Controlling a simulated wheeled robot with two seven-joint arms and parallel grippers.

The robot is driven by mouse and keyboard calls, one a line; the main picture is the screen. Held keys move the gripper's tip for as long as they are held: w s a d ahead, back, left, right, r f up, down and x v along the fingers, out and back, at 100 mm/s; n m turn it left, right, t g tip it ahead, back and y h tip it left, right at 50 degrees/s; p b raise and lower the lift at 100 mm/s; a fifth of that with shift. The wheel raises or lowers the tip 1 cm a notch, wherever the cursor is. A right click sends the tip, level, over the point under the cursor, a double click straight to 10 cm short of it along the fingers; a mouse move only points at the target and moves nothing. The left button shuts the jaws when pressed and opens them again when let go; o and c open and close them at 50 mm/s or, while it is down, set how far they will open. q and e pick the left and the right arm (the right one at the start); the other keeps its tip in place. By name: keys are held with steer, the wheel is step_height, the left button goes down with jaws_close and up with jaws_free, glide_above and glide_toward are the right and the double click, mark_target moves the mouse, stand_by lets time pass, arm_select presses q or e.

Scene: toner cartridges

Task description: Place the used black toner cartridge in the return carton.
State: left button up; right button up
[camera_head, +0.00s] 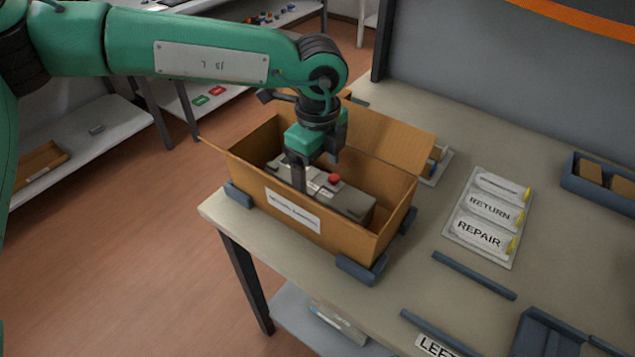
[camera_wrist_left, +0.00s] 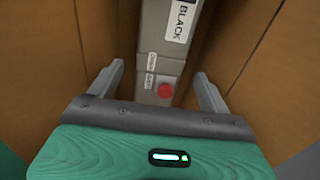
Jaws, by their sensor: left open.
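The return carton (camera_head: 340,236) is an open brown box with raised flaps and a white label on its front, standing at the table's near left corner. The toner cartridge (camera_head: 348,203) is a long grey block with a red round part; it lies inside the carton. In the left wrist view the cartridge (camera_wrist_left: 157,65) shows a "BLACK" label, with carton walls on both sides. My left gripper (camera_head: 298,183) reaches down into the carton over the cartridge. Its fingers (camera_wrist_left: 160,88) are open, one on each side of the cartridge, with gaps visible. My right gripper is out of view.
Blue-grey corner blocks (camera_head: 362,268) surround the carton's base. A sign board (camera_head: 490,217) reading "RETURN" and "REPAIR" lies to the right. A blue tray (camera_head: 598,184) with brown boxes is at the far right. Blue-grey strips (camera_head: 474,275) lie on the table's front part.

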mark_target(317, 183)
arm_select(q)
step_height(317, 183, up, 6)
steer(key=shift+r, duration=0.2)
stand_by(0.4)
